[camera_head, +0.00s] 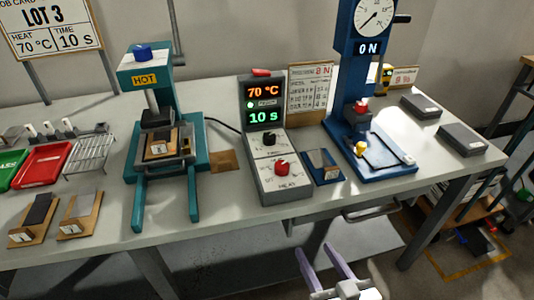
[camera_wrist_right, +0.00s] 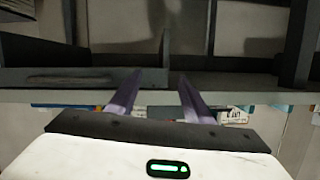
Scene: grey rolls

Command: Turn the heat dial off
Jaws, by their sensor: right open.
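The grey control box (camera_head: 283,187) stands on the table, its display reading 70 °C in red and 10 s in green. On its sloped face are a black dial (camera_head: 268,138) and, lower, a red dial (camera_head: 281,167). The dial labels are too small to read surely, so I cannot tell which one is heat. My right gripper (camera_head: 318,250) is open and empty, in front of the table's near edge and below the box, apart from it. In the right wrist view, its two purple fingers (camera_wrist_right: 158,78) point forward with nothing between them. My left gripper is out of view.
A teal press marked HOT (camera_head: 144,80) stands left of the box, and a blue gauge stand (camera_head: 367,80) to its right. A small blue tray (camera_head: 323,166) sits beside the box. A drawer handle (camera_head: 370,213) sticks out under the table edge.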

